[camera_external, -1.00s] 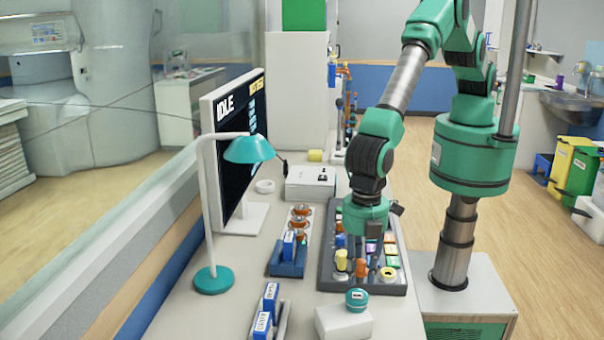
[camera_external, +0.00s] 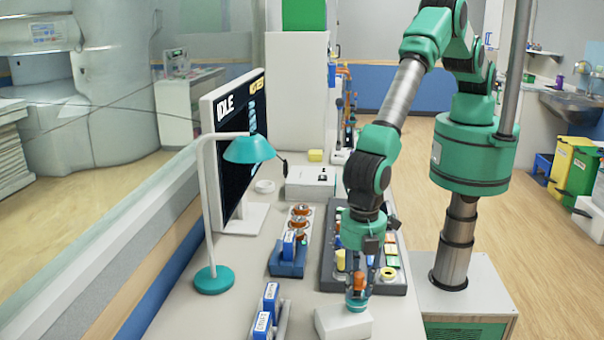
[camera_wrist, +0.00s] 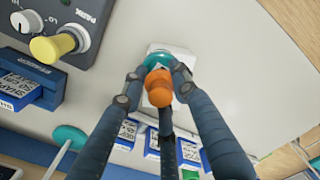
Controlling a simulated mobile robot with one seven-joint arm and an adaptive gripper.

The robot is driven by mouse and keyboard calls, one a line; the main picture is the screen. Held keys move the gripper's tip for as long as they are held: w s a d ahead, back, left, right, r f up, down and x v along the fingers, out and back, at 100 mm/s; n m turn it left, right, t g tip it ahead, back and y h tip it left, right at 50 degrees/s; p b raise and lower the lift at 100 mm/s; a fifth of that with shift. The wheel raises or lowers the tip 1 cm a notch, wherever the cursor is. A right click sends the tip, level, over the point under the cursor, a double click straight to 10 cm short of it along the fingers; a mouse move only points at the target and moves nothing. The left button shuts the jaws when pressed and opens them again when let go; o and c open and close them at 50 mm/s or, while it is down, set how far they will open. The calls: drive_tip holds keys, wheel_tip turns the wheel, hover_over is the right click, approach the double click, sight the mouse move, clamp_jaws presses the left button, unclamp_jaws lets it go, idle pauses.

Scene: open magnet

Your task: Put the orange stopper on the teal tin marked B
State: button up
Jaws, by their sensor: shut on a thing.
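My gripper (camera_external: 360,286) points down at the front of the bench, shut on the orange stopper (camera_external: 360,280). In the wrist view the orange stopper (camera_wrist: 158,90) lies between the fingertips of my gripper (camera_wrist: 157,77). The teal tin (camera_external: 356,303) stands on a white block (camera_external: 343,323), directly below the stopper. The tin also shows in the wrist view (camera_wrist: 157,59), partly covered by the stopper and fingers. Its letter cannot be read now. I cannot tell whether the stopper touches the tin.
A dark control panel (camera_external: 396,288) with a yellow knob (camera_wrist: 53,46) lies behind the gripper. Blue labelled boxes (camera_external: 271,298) stand to the left, near a teal lamp (camera_external: 213,279) and a monitor (camera_external: 235,135). Bare bench lies between the boxes and the block.

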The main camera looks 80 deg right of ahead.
sight(356, 269)
drive_tip(key=shift+f, duration=0.15)
drive_tip(key=o, duration=0.9)
drive_tip(key=shift+r+b, duration=0.35)
drive_tip(key=shift+r, duration=5.75)
drive_tip(key=shift+r, duration=0.1)
